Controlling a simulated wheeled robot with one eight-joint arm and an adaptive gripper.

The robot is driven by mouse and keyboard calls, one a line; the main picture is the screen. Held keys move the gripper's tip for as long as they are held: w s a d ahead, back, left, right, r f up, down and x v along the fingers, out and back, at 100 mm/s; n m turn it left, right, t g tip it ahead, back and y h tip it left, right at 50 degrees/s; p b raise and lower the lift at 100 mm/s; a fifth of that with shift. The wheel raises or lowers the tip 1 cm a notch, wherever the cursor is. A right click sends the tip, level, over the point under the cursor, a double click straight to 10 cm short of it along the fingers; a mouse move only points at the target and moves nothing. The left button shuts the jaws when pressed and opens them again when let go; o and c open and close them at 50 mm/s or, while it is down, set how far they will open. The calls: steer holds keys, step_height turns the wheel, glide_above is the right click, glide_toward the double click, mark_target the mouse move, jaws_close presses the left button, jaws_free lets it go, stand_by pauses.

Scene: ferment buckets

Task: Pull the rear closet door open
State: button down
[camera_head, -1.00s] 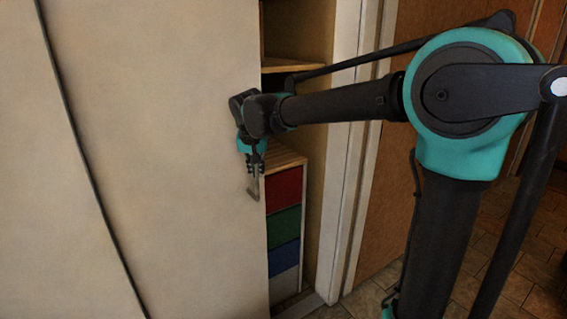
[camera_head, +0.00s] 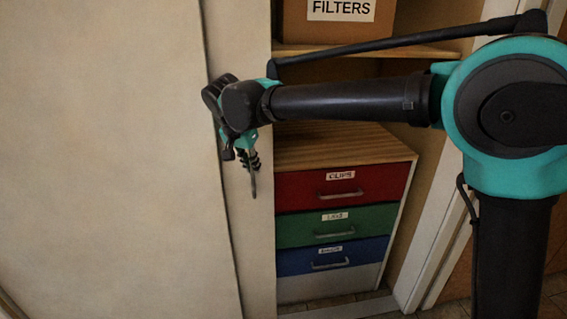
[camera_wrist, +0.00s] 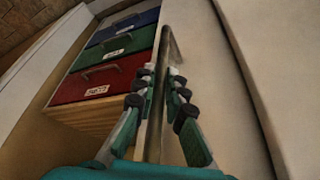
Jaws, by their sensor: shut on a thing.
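The rear closet door (camera_head: 258,260) is a pale sliding panel. Only a narrow strip of it shows beside the wider front panel (camera_head: 110,150), and the closet is open to its right. A metal handle (camera_head: 254,186) stands on the rear door near its right edge. My gripper (camera_head: 250,163) is at this handle with its fingers pointing down. In the wrist view my gripper (camera_wrist: 161,88) has a finger on each side of the handle (camera_wrist: 168,45), shut on it. The door face (camera_wrist: 205,85) fills the right of that view.
Inside the closet stands a wooden drawer unit with red (camera_head: 345,186), green (camera_head: 336,227) and blue (camera_head: 333,257) drawers. A box labelled FILTERS (camera_head: 338,28) sits on the shelf (camera_head: 365,50) above. A white door frame (camera_head: 435,240) bounds the opening at the right.

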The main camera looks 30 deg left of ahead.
steer(key=s+a, duration=0.4)
steer(key=a, duration=0.1)
steer(key=shift+a, duration=0.25)
steer(key=c, duration=1.6)
jaws_free()
steer(key=shift+a, duration=0.15)
steer(key=shift+o, duration=0.2)
steer(key=v, duration=1.2)
